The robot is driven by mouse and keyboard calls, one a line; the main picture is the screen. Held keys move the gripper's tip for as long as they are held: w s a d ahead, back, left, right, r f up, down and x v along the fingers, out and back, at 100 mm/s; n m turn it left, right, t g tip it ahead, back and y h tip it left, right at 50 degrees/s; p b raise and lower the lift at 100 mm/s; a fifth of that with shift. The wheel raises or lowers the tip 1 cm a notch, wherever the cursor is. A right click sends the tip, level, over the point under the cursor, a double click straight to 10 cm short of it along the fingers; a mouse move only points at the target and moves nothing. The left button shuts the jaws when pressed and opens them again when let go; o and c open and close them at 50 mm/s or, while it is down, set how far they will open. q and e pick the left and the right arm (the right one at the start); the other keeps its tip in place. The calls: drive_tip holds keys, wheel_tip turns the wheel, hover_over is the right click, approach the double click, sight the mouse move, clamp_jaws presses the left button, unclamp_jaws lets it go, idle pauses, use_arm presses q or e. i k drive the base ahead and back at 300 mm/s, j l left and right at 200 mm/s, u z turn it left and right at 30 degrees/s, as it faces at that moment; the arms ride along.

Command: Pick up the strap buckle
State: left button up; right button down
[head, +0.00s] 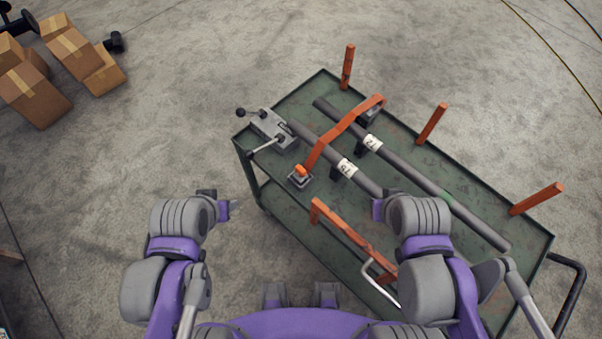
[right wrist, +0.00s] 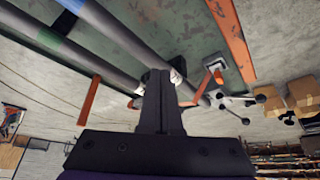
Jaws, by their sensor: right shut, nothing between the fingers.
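An orange strap (head: 335,137) lies across the two grey pipes on the green cart. At its near end, by the cart's left edge, is a grey buckle-like piece with an orange top (head: 300,176). A grey piece with orange strap also shows in the right wrist view (right wrist: 214,64). My right gripper (head: 378,209) is shut and empty above the near pipe, to the right of the buckle and apart from it. Its closed fingers (right wrist: 160,74) show in the right wrist view. My left gripper (head: 231,208) is off the cart's left side, holding nothing visible; its finger gap is unclear.
The green cart (head: 300,97) has orange posts (head: 431,123) along its far side and an orange bar (head: 345,230) at its near side. A grey clamp with lever handles (head: 268,127) sits at the left corner. Cardboard boxes (head: 35,95) stand on the floor far left.

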sight(300, 177)
drive_tip(key=i+j+z, duration=0.1)
drive_tip(key=j+z, duration=0.4)
drive_tip(key=j, duration=0.25)
drive_tip(key=j+z, duration=0.45)
drive_tip(key=j, duration=0.3)
